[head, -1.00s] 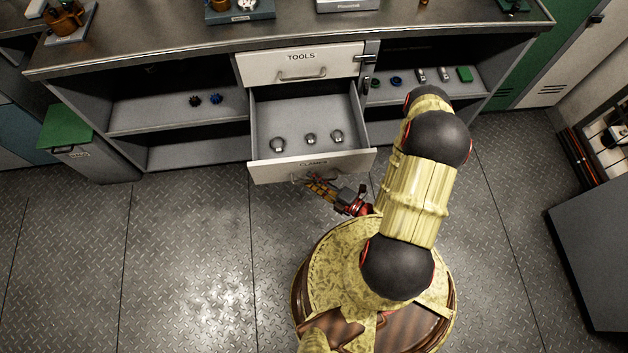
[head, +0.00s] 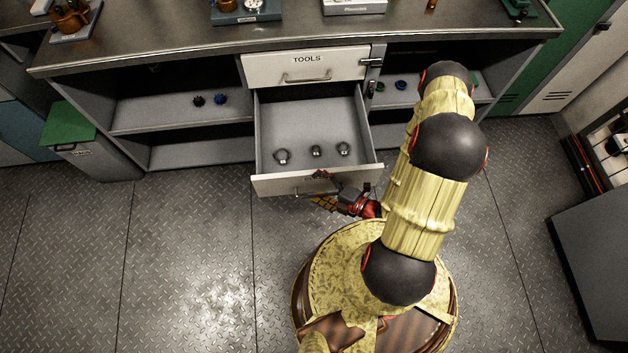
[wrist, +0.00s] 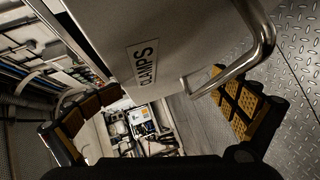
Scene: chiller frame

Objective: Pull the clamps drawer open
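The clamps drawer (head: 262,140) is pulled well out below the shut TOOLS drawer (head: 307,67). Three small metal clamps (head: 316,151) lie inside near its front. In the wrist view its front panel (wrist: 120,30) with the CLAMPS label fills the top middle, and its bar handle (wrist: 235,68) curves down at the right. My gripper (head: 322,190) is at the drawer front in the head view, hiding most of the label and handle. In the wrist view my gripper (wrist: 160,115) has its fingers wide apart, the handle beside the right finger; contact is unclear.
A counter (head: 180,48) runs above the drawers, with open shelves on both sides. A grey bin with a green lid (head: 70,122) stands at the left. A grey cabinet (head: 597,260) stands at the right. The floor at front left is clear.

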